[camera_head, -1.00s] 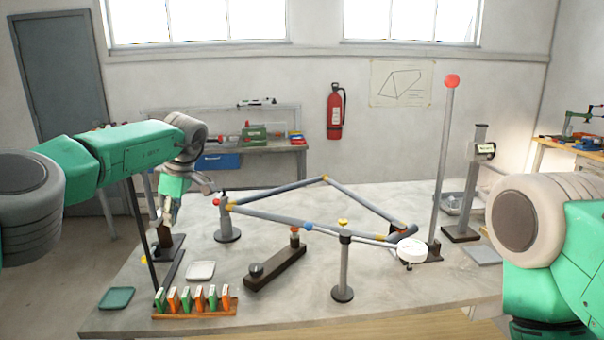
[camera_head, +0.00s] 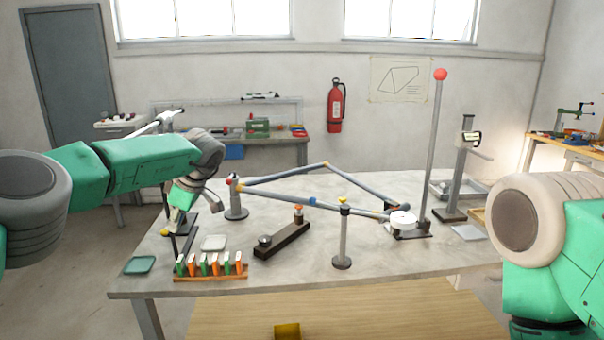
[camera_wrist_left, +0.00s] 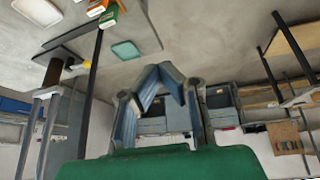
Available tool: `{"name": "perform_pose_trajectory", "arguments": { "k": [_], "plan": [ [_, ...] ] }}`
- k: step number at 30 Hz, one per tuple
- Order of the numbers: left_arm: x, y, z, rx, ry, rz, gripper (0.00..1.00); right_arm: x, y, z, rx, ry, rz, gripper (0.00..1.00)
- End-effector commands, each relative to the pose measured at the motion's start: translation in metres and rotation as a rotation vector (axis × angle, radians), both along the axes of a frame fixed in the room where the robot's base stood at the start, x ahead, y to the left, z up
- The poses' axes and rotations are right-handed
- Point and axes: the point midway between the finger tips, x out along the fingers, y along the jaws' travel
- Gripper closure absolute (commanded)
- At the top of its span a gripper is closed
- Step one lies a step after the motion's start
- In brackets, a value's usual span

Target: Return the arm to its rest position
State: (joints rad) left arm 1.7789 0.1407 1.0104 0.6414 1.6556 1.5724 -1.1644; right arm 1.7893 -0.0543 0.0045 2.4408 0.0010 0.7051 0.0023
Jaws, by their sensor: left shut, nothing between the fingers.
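My left arm (camera_head: 150,160) comes in from the left, with its forearm level and its wrist bent down. My left gripper (camera_head: 176,226) is over the left part of the grey table (camera_head: 350,264), near a dark post stand (camera_head: 180,246). I cannot tell its exact gap from the stand. In the left wrist view the gripper's fingers (camera_wrist_left: 164,70) meet at the tips with nothing between them. My right arm (camera_head: 560,240) shows at the right edge; its gripper is out of view.
A bike-like tube frame (camera_head: 270,193) rests on posts mid-table. A rack of green and orange tags (camera_head: 210,278), a green tray (camera_head: 139,265) and a pale tray (camera_head: 213,243) lie at front left. A tall red-topped pole (camera_head: 434,150) stands at right.

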Motion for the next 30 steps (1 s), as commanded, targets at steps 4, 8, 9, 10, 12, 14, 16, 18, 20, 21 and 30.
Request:
{"name": "perform_pose_trajectory", "arguments": {
  "k": [4,8,9,10,12,14,16,18,20,21,30],
  "plan": [
    [0.001,-0.014,-0.021,0.129,-0.047,-0.074,1.0,0.0,0.0,-0.008,0.001,-0.001,0.001,0.6],
    [0.002,-0.028,-0.044,0.255,-0.101,-0.17,1.0,0.0,0.0,-0.016,0.0,-0.001,0.001,0.6],
    [0.002,-0.033,-0.053,0.294,-0.121,-0.208,1.0,0.0,0.0,-0.018,0.0,0.0,0.001,0.6],
    [0.002,-0.037,-0.061,0.325,-0.136,-0.242,1.0,0.0,0.0,-0.021,0.0,0.0,0.001,0.6],
    [0.0,-0.047,-0.084,0.394,-0.174,-0.335,1.0,0.0,0.0,-0.027,0.0,0.0,0.0,0.6],
    [-0.005,-0.056,-0.11,0.448,-0.209,-0.44,1.0,0.0,0.0,-0.033,0.0,0.0,0.0,0.6],
    [-0.016,-0.067,-0.149,0.495,-0.246,-0.593,1.0,0.0,0.0,-0.042,0.0,0.0,0.0,0.6],
    [-0.037,-0.078,-0.191,0.51,-0.268,-0.76,1.0,0.0,0.0,-0.05,0.0,0.0,0.0,0.6],
    [-0.062,-0.086,-0.229,0.494,-0.27,-0.901,1.0,0.0,0.0,-0.057,0.0,0.0,0.0,0.6],
    [-0.082,-0.089,-0.252,0.473,-0.262,-0.989,1.0,0.0,0.0,-0.061,0.0,0.0,0.0,0.6],
    [-0.269,-0.079,-0.379,0.166,-0.03,-1.437,1.0,0.0,0.001,-0.086,0.0,0.0,0.001,0.6]
  ]
}}
